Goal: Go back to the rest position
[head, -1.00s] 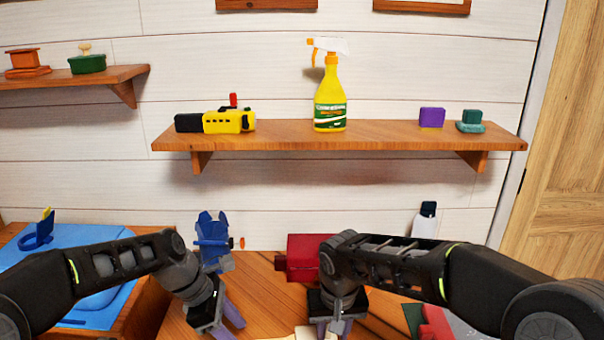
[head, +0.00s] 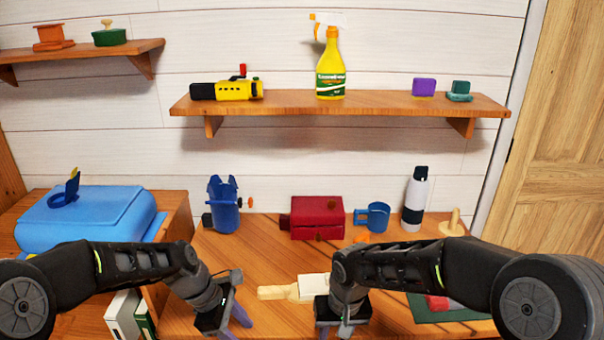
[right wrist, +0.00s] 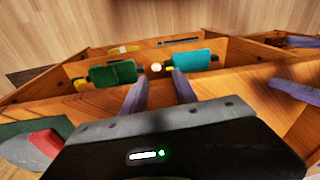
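My left gripper (head: 236,324) hangs low over the wooden desk at the bottom left of centre in the head view. Its two grey-purple fingers are apart with nothing seen between them. My right gripper (head: 335,331) is low over the desk's front, right of it. In the right wrist view its fingers (right wrist: 158,88) are spread and empty, pointing towards an open compartment with green and teal objects.
The desk (head: 262,245) holds a blue holder (head: 223,204), red box (head: 317,217), blue mug (head: 377,217) and bottle (head: 415,199) at the back. A blue case (head: 90,220) is left. A wall shelf (head: 290,102) carries a yellow spray bottle (head: 331,70).

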